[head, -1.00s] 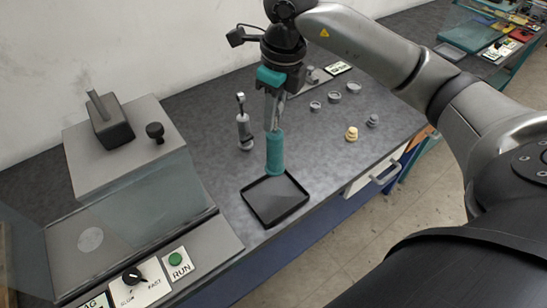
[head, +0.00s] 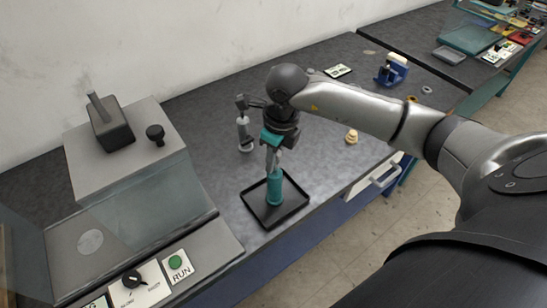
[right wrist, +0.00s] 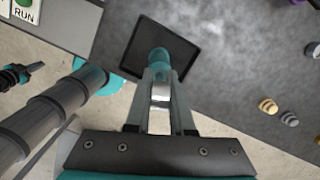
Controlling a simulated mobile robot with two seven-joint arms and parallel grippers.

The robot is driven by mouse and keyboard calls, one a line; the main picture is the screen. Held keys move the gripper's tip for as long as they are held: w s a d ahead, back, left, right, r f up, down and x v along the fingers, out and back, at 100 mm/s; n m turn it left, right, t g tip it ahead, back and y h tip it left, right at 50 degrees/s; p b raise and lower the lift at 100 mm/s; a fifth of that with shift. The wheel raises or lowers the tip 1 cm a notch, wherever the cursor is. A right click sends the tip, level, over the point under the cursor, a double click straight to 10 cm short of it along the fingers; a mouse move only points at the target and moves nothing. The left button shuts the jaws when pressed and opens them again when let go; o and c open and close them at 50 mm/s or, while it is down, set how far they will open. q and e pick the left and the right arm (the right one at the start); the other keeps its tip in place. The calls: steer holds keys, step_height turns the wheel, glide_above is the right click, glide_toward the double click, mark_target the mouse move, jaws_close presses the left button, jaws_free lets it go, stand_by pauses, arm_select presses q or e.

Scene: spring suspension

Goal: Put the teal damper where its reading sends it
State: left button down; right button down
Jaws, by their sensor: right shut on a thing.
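The teal damper (head: 275,190) is upright over the middle of the black square tray (head: 254,211), with its lower end inside the tray's outline. I cannot tell whether it touches the tray floor. My right gripper (head: 273,163) is shut on the damper's upper part from above. In the right wrist view, the damper (right wrist: 158,57) extends beyond the closed fingers (right wrist: 160,84), over the tray (right wrist: 133,47). My left gripper is not in view.
A test machine with a clear guard, a dial (head: 132,278) and a green RUN button (head: 175,262) stands at left. A grey damper (head: 244,133) stands behind the tray. A yellowish weight (head: 351,137) and a blue device (head: 392,70) are to the right. The tray lies near the bench's front edge.

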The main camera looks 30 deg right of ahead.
steer(key=shift+f, duration=0.1)
steer(key=c, duration=0.8)
jaws_free()
steer(key=shift+r, duration=0.2)
steer(key=r, duration=0.4)
steer(key=s+r, duration=0.1)
steer(key=r, duration=0.6)
steer(key=shift+s+d+r, duration=0.15)
steer(key=shift+d+r, duration=0.15)
steer(key=shift+r, duration=0.1)
